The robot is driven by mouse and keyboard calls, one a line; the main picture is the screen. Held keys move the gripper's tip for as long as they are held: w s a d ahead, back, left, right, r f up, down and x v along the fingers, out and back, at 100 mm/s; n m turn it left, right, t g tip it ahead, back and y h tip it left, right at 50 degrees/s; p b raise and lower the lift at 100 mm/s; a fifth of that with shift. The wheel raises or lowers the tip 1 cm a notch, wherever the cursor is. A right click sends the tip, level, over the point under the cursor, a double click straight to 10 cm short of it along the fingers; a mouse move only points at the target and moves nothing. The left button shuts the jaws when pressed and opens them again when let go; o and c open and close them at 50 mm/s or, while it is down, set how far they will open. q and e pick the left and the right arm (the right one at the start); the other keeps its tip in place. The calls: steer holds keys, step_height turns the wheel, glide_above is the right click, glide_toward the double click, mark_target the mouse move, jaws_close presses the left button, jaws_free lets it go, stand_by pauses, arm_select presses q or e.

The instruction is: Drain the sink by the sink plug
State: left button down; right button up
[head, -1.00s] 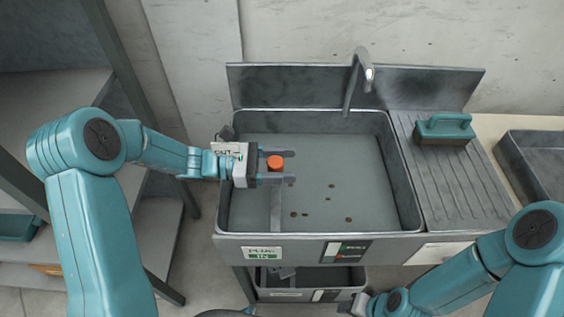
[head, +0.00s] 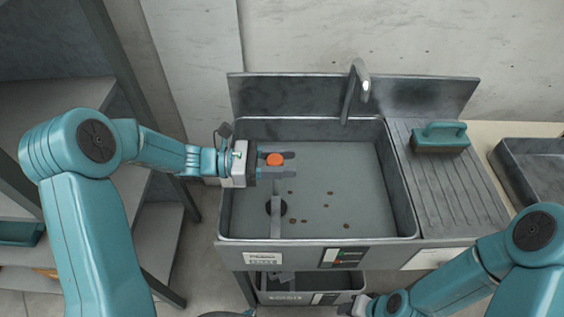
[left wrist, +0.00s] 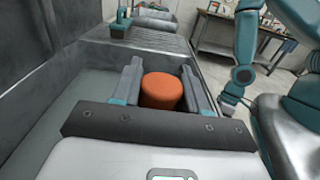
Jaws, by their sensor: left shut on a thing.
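The sink (head: 405,190) is a grey basin with a tap (head: 356,92) at its back rim. The orange knob of the sink plug (head: 275,159) sits between the two fingers of my left gripper (head: 292,164), which is shut on it. The left wrist view also shows the knob (left wrist: 162,91) between the fingers. The plug's lower end is hard to make out. My right gripper (head: 358,304) is at the bottom edge, its jaws unclear.
Several brown specks (head: 320,221) lie in the basin. A teal-handled block (head: 440,138) stands on the ribbed drainboard (head: 455,195) at right. A lower tray (head: 310,285) is under the sink. A label (head: 263,258) and an indicator panel (head: 344,257) are on the front.

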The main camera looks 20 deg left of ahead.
arm_select(q)
steer(key=c, duration=0.7)
jaws_free()
steer(key=shift+a, duration=0.15)
steer(key=b+v, duration=0.1)
steer(key=v, duration=1.5)
steer(key=shift+s+b, duration=0.1)
steer(key=shift+b, duration=0.3)
